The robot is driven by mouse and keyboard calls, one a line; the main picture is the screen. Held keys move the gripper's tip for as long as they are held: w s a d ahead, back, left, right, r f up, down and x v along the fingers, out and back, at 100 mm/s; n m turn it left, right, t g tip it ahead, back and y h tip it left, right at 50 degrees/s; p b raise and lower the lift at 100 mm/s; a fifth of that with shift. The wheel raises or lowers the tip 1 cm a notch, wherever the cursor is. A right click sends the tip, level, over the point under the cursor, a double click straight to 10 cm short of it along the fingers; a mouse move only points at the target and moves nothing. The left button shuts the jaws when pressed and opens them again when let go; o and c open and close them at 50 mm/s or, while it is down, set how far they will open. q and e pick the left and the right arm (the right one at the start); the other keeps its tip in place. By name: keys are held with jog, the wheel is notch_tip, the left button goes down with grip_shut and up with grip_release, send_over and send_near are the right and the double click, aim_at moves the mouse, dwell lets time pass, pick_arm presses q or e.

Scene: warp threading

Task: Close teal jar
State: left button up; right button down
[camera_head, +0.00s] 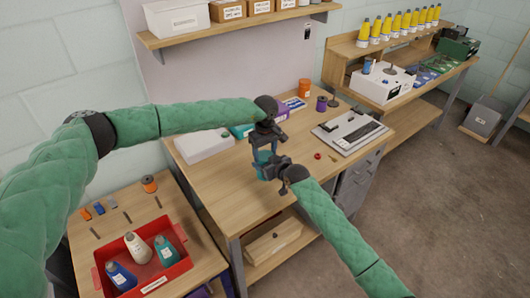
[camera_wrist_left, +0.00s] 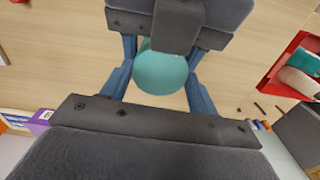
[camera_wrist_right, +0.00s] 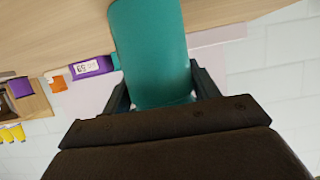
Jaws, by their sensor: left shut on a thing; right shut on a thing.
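The teal jar (camera_head: 262,157) is over the front part of the wooden workbench, between my two grippers. My left gripper (camera_head: 265,145) comes from above and is shut on the jar's round teal top, which looks like its lid (camera_wrist_left: 160,73). My right gripper (camera_head: 268,170) comes from the front right and is shut on the jar's body. In the right wrist view the teal body (camera_wrist_right: 150,50) stands between the fingers. The seam between lid and body is hidden, so I cannot tell how tightly they meet.
A red bin (camera_head: 178,272) with several thread cones stands on a lower table at the left. A white box (camera_head: 205,145), a purple spool (camera_head: 321,103) and a keyboard device (camera_head: 352,132) are on the bench. A small red piece (camera_head: 317,156) lies right of the grippers.

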pick_arm(q)
jog(key=shift+m, duration=1.1)
jog(key=o, duration=0.9)
jog(key=shift+o, duration=0.2)
jog(key=shift+r, duration=0.1)
jog(key=shift+r, duration=2.15)
jog(key=shift+c, duration=0.4)
